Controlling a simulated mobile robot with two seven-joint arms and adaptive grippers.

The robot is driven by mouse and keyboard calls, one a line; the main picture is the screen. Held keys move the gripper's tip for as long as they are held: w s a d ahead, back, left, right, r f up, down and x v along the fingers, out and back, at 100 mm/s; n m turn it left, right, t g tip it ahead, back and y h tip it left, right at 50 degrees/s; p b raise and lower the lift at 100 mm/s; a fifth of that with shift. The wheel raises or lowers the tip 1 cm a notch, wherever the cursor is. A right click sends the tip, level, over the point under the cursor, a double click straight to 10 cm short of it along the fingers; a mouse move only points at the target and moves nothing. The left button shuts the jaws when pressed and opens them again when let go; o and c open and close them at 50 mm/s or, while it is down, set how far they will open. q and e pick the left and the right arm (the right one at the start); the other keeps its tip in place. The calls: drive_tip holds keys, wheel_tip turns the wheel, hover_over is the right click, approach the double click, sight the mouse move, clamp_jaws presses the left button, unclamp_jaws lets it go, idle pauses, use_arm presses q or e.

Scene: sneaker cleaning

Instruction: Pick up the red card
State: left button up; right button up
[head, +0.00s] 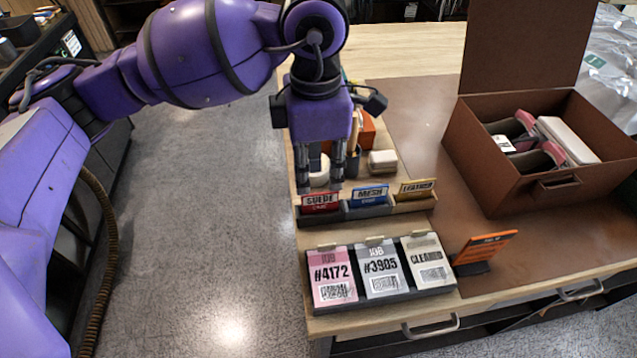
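The red card (320,202), printed "SUEDE", stands upright in the left slot of a small card holder on the table. A blue card (369,195) printed "MESH" and a tan card (417,189) stand in the slots to its right. My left gripper (320,186) points down just above and behind the red card. Its two fingers are spread apart with a gap between them, and no card shows between them. Whether a fingertip touches the card cannot be told. My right gripper is not in view.
In front lie job tags: pink (332,279), grey (379,269) and cream (427,261). An orange sign (487,247) stands to their right. A brown open box (487,172) with sneakers stands at right. White blocks and an orange item sit behind the gripper. The brown mat's middle is clear.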

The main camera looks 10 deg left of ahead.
sight(320, 193)
use_arm(q)
wheel_tip(320, 193, down, 3)
drive_tip(key=shift+r, duration=0.1)
drive_tip(key=f, duration=0.3)
drive_tip(key=shift+w+d+f+p, duration=0.1)
drive_tip(key=shift+d+f+p, duration=0.15)
drive_tip(key=shift+f+p, duration=0.1)
drive_tip(key=shift+f, duration=0.55)
clamp_jaws()
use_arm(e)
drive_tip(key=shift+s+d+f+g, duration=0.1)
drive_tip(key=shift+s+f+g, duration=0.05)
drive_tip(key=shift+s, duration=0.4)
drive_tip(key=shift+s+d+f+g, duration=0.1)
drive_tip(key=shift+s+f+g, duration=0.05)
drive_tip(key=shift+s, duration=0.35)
